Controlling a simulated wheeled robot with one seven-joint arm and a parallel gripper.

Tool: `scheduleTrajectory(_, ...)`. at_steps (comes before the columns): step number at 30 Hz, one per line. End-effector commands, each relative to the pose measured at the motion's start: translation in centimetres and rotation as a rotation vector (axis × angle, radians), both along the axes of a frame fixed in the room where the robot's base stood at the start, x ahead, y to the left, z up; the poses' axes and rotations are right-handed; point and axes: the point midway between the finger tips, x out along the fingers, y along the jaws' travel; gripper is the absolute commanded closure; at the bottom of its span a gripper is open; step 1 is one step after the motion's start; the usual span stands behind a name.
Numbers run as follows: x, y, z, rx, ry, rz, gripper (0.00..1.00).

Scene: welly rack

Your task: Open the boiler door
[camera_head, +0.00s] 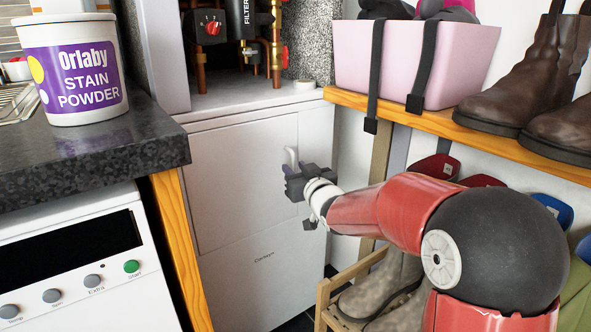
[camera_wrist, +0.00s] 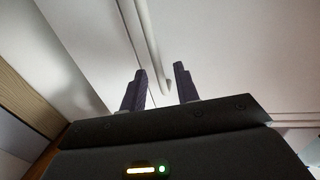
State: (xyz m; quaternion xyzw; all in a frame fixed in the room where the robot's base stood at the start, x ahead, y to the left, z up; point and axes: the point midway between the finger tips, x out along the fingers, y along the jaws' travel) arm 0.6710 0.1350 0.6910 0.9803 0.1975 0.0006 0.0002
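The boiler (camera_head: 265,265) is a pale grey-white cabinet in the middle of the head view. Its upper door panel (camera_head: 235,170) looks flush with the cabinet front, so it appears shut. A slim pale upright handle (camera_head: 291,156) is on the door's right side. My gripper (camera_head: 289,171) is at the handle's lower part, reaching in from the right. In the wrist view my gripper (camera_wrist: 161,86) has its two dark fingers apart. The handle (camera_wrist: 150,42) runs down so that its lower end is between the fingertips, with gaps visible at both sides.
A dark worktop (camera_head: 120,145) with a stain powder tub (camera_head: 72,68) and a white appliance (camera_head: 75,270) stand at left. A wooden rack (camera_head: 440,122) at right holds a pink box (camera_head: 400,60) and boots (camera_head: 530,75). Pipes (camera_head: 255,50) are above the boiler.

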Motion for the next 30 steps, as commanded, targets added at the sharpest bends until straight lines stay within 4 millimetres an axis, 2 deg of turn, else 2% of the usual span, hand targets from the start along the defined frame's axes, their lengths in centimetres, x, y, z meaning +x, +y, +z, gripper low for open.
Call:
scheduleTrajectory(3,0.69,0.27,-0.03,0.001,0.001,-0.001,0.69)
scheduleTrajectory(11,0.80,0.31,-0.04,0.000,0.001,-0.001,0.69)
scheduleTrajectory(18,0.79,0.30,-0.04,0.000,0.001,-0.001,0.99)
scheduleTrajectory(30,0.68,0.20,-0.07,-0.001,0.001,-0.006,1.00)
